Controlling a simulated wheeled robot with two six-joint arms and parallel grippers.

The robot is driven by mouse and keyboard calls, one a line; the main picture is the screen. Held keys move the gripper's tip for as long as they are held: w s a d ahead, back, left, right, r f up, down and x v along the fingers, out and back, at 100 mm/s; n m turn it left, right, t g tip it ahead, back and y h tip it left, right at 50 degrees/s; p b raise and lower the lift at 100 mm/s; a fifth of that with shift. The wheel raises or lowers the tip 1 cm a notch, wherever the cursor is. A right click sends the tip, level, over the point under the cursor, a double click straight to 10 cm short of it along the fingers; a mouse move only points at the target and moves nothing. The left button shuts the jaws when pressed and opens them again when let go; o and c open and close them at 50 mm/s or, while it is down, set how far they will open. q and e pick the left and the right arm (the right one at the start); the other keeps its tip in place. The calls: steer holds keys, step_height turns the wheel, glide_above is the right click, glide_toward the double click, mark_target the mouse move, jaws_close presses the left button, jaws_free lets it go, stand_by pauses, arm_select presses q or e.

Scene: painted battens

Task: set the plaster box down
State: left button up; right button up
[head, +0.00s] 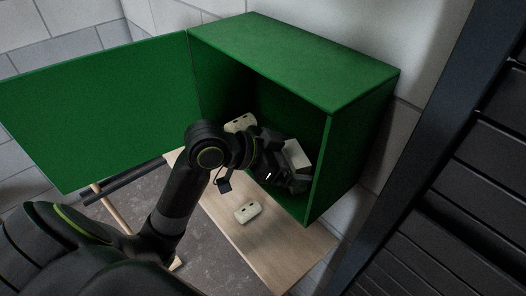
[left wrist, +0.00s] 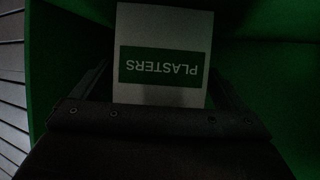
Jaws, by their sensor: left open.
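The plaster box (left wrist: 163,25) is white with a green label reading "PLASTERS", upside down in the left wrist view. In the head view it shows as a pale box (head: 297,153) inside the green cabinet (head: 295,62), partly hidden by my gripper. My left gripper (head: 290,178) reaches into the open cabinet. In the left wrist view its fingers (left wrist: 162,85) stand apart on either side of the box; dark gaps show along the sides. The picture is too dark to tell exactly what the box rests on. My right gripper is not seen.
The cabinet's green door (head: 95,110) stands open to the left. A cream block-like item (head: 240,122) is in the cabinet behind my wrist. A similar one (head: 248,212) lies on the wooden board (head: 270,250) below the opening. The cabinet walls are close around my gripper.

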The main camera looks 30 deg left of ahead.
mark_target(287, 158)
arm_select(q)
steer(key=v, duration=0.4)
steer(key=shift+s+a, duration=0.15)
steer(key=shift+a, duration=0.05)
steer(key=p+v, duration=0.6)
steer(key=p, duration=0.2)
stand_by(0.4)
